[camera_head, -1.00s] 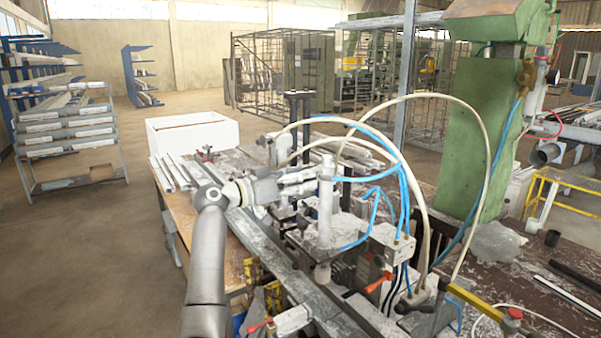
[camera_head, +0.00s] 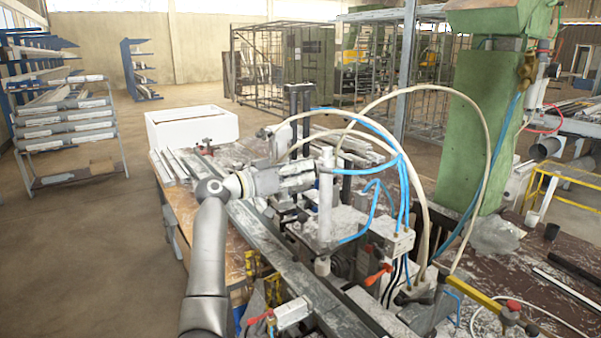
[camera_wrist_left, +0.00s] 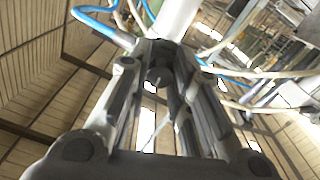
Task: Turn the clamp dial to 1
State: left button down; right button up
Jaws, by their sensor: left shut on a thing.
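The clamp dial (camera_wrist_left: 158,76) looks like a small dark round knob with a pale mark, seen between my fingertips in the left wrist view. My left gripper (camera_head: 314,174) reaches in from the left beside an upright white cylinder (camera_head: 325,210) in the head view. The left gripper also shows in the wrist view (camera_wrist_left: 160,72), with its two fingers on either side of the dial, shut on it. In the head view the dial is hidden by the gripper, and its numbers cannot be read. My right gripper is not in view.
Blue and cream hoses (camera_head: 404,190) arch close to the gripper on its right. A dark post (camera_head: 293,130) stands behind it. Metal profiles (camera_head: 275,250) lie along the bench below.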

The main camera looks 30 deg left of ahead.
pick_arm(q)
jog(key=shift+n+p, duration=0.4)
jog(key=shift+n, duration=5.4)
jog(key=c, duration=1.3)
grip_release()
